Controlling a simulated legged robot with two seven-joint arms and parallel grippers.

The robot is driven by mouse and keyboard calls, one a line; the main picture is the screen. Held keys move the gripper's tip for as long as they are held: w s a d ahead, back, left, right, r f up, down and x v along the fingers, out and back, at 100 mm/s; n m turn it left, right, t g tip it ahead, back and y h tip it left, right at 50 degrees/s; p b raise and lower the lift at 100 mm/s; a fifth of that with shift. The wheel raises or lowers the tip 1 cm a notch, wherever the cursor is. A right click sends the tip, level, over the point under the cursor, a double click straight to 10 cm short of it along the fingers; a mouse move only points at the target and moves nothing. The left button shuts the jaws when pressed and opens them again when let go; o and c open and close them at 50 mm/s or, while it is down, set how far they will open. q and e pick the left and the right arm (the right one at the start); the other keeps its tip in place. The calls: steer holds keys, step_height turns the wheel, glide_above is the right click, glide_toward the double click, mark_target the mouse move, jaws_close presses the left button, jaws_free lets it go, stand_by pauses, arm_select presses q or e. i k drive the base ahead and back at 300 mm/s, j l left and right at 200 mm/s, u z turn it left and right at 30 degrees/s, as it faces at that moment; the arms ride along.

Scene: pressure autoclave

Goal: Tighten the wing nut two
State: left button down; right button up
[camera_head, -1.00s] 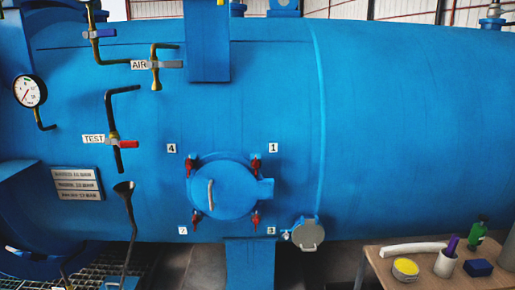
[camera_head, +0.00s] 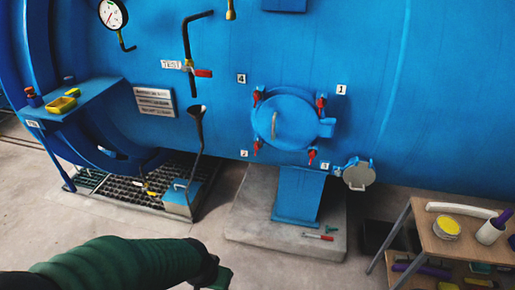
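The round blue hatch (camera_head: 285,118) with a curved handle is closed on the blue vessel. Red wing nuts sit around its rim: upper right by label 1 (camera_head: 321,101), upper left by label 4 (camera_head: 257,97), lower left (camera_head: 257,146) and lower right (camera_head: 312,155). The lower-left label (camera_head: 244,153) looks like a 2, but is small. My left arm, in a green sleeve, enters from the lower left. Its dark gripper (camera_head: 222,276) is at the bottom edge, well below and left of the hatch, touching no nut. Its fingers are partly cut off. My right gripper is out of view.
A small round cover (camera_head: 358,175) hangs right of the hatch. A blue support (camera_head: 298,195) stands on a concrete slab (camera_head: 255,225) with small tools. A wooden table (camera_head: 430,235) stands at the lower right. A gauge, pipes and a floor grate are at left.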

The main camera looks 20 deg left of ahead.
mark_target(256, 146)
steer(key=i+l+u, duration=0.1)
steer(key=i+u, duration=0.3)
steer(key=i+l+u, duration=0.1)
steer(key=u, duration=1.2)
steer(key=i+l, duration=0.05)
